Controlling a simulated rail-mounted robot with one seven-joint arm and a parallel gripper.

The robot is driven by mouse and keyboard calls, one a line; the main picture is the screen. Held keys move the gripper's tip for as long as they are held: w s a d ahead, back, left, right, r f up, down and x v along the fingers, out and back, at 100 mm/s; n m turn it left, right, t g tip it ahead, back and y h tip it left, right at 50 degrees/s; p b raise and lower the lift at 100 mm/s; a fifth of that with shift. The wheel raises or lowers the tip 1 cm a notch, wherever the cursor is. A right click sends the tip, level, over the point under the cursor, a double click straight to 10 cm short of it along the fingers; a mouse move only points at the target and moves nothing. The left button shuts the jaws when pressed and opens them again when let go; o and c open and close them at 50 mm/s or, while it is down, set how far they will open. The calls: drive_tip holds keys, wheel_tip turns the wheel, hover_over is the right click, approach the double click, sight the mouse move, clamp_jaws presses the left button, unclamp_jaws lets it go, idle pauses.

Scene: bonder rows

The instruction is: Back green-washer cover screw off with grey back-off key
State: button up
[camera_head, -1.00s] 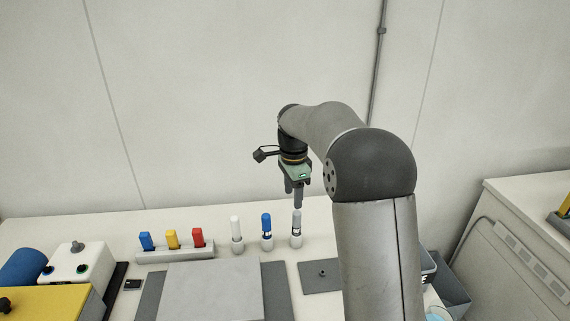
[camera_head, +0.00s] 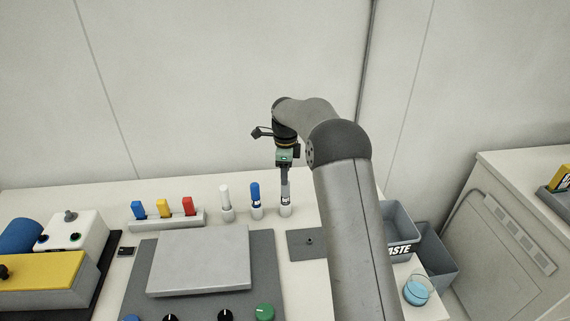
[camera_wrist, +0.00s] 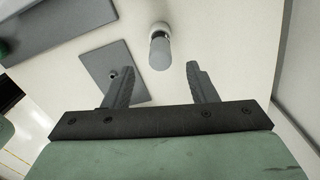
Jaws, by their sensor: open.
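The grey key (camera_head: 286,195) stands upright in a white socket, rightmost in a row with a white key (camera_head: 225,197) and a blue key (camera_head: 255,195). My gripper (camera_head: 284,177) is open, pointing down directly above the grey key. In the wrist view the grey key's rounded top (camera_wrist: 160,53) lies between the lines of my two fingers (camera_wrist: 155,72), just beyond their tips, with nothing held. A round green part (camera_head: 265,312) shows at the bottom edge of the head view, on the dark grey panel; I cannot tell whether it is the green-washer screw.
A holder (camera_head: 168,220) with blue, yellow and red pieces stands left of the keys. A small grey plate (camera_head: 305,252) lies right, near a waste bin (camera_head: 398,222) and a blue-filled glass dish (camera_head: 416,291).

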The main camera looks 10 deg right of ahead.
sight(285, 192)
wheel_tip(285, 192, down, 9)
drive_tip(key=b, duration=0.4)
drive_tip(key=shift+f+b, duration=0.1)
drive_tip(key=shift+b, duration=0.25)
clamp_jaws()
drive_tip(key=shift+r+p, duration=2.25)
drive_tip(key=shift+r, duration=1.6)
